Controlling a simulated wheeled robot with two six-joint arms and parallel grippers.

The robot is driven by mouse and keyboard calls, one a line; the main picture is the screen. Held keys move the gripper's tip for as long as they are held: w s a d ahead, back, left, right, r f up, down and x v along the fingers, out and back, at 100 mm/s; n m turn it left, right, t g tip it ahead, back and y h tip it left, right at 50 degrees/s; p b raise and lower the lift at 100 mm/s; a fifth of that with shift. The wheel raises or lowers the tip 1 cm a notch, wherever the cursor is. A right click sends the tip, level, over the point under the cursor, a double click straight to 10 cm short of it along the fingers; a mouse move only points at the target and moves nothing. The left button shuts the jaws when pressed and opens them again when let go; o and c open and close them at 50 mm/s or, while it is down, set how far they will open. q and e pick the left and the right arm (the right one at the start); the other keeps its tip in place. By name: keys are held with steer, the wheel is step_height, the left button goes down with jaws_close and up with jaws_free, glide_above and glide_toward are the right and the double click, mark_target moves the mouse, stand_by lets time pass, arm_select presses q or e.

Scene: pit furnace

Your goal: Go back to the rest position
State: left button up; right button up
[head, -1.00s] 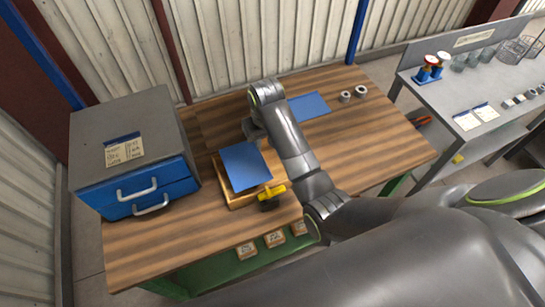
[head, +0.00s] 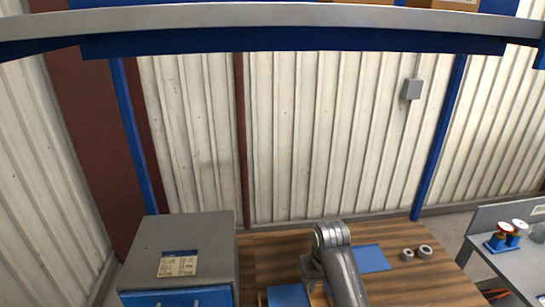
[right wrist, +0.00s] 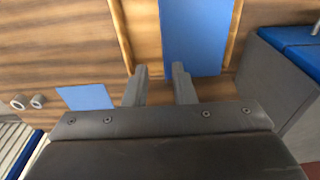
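My right arm comes up from the bottom of the head view, its wrist over the wooden workbench (head: 425,285). My right gripper (right wrist: 159,68) shows in the right wrist view with its two fingers apart and nothing between them. Beyond the fingers is a blue plate (right wrist: 195,35) lying between wooden rails. That plate shows in part at the bottom edge of the head view (head: 287,296). My left gripper is in neither view.
A grey cabinet (head: 185,240) with blue drawers stands left on the bench. A blue mat (head: 370,258) and two metal rings (head: 407,255) lie to the right. A grey side table (head: 520,268) is at far right. A blue-edged overhead beam (head: 270,42) crosses the top.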

steer(key=s+d+f+m+t, duration=0.1)
steer(key=s+d+f, duration=0.35)
steer(key=s, duration=0.35)
steer(key=s+d+f, duration=0.3)
steer(key=s+d, duration=0.3)
steer(key=s, duration=0.3)
steer(key=s+d+r+t+h, duration=0.1)
steer(key=s+d+r, duration=0.1)
steer(key=s, duration=0.6)
steer(key=s+d+r+h, duration=0.1)
steer(key=s+d+r, duration=0.1)
steer(key=s, duration=0.6)
step_height(320, 180, down, 33)
steer(key=d+b, duration=0.2)
steer(key=b, duration=0.6)
steer(key=s+f+g+b, duration=0.1)
steer(key=s+f+b, duration=0.2)
steer(key=s+f, duration=0.4)
steer(key=s+a+f+g+b, duration=0.1)
steer(key=s+f+b, duration=0.2)
steer(key=s+f, duration=0.5)
step_height(320, 180, down, 7)
steer(key=shift+a+r+y, duration=0.2)
steer(key=shift+a+y, duration=0.05)
steer(key=shift+y, duration=0.15)
